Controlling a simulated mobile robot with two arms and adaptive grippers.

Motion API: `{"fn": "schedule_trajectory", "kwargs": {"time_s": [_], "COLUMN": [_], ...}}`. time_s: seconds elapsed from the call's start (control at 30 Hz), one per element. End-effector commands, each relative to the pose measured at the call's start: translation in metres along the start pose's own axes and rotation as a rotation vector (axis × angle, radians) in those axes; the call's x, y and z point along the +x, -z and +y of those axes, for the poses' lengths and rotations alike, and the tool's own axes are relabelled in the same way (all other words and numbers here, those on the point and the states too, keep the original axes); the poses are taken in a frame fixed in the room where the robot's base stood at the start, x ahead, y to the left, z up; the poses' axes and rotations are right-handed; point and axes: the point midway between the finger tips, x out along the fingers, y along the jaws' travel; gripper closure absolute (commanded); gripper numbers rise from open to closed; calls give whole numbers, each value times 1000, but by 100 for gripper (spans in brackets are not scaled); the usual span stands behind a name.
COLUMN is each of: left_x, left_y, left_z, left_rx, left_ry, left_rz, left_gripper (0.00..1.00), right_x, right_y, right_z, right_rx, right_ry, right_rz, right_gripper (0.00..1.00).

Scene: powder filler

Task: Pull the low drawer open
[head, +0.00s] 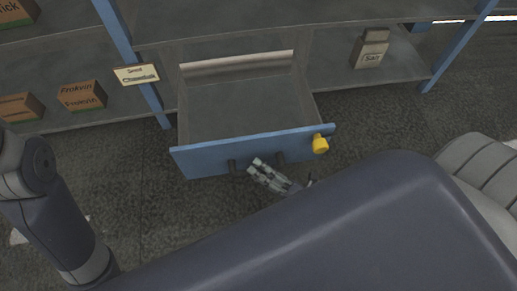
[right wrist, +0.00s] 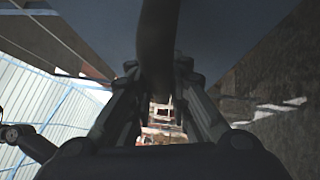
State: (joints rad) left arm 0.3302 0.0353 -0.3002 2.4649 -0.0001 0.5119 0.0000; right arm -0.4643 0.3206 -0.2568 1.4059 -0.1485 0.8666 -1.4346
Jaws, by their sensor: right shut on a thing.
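The low drawer (head: 250,147) has a blue front and stands pulled out from the shelf unit, its grey inside showing empty. A dark handle (head: 232,166) is on its front, partly hidden by my right gripper (head: 258,167). That gripper is shut on the handle. In the right wrist view the dark handle (right wrist: 157,45) runs down between the fingers of the gripper (right wrist: 158,85), with the blue drawer front behind it.
A box labelled Salt (head: 370,49) stands on the shelf right of the drawer. Boxes labelled Frokvin (head: 82,95) stand on the left shelf. A label sign (head: 136,74) is by the blue post (head: 118,38). Dark floor (head: 150,215) lies clear in front of the drawer.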

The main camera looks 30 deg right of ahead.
Motion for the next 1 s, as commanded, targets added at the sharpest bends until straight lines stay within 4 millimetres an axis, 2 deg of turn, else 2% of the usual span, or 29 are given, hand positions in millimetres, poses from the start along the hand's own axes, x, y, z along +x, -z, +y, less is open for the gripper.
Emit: {"fn": "schedule_trajectory", "kwargs": {"time_s": [0.23,0.27,0.33,0.37,0.77,0.87,1.0], "left_x": [0,0,0,0,0,0,0], "left_y": [0,0,0,0,0,0,0], "left_z": [0,0,0,0,0,0,0], "left_rx": [0,0,0,0,1,0,0], "left_ry": [0,0,-1,-1,0,0,0], "left_rz": [0,0,0,0,0,0,0], "left_gripper": [60,60,60,60,60,60,60], "right_x": [-1,-1,-1,-1,-6,-19,-48], "right_y": [0,0,0,0,0,1,1], "right_z": [-1,-1,-1,-1,-1,-1,-2], "right_rx": [-1,-1,-1,-1,-1,0,0], "right_ry": [2,2,2,2,3,4,7], "right_rz": [1,1,1,1,0,1,1], "right_gripper": [100,80,64,62,62,62,62]}}
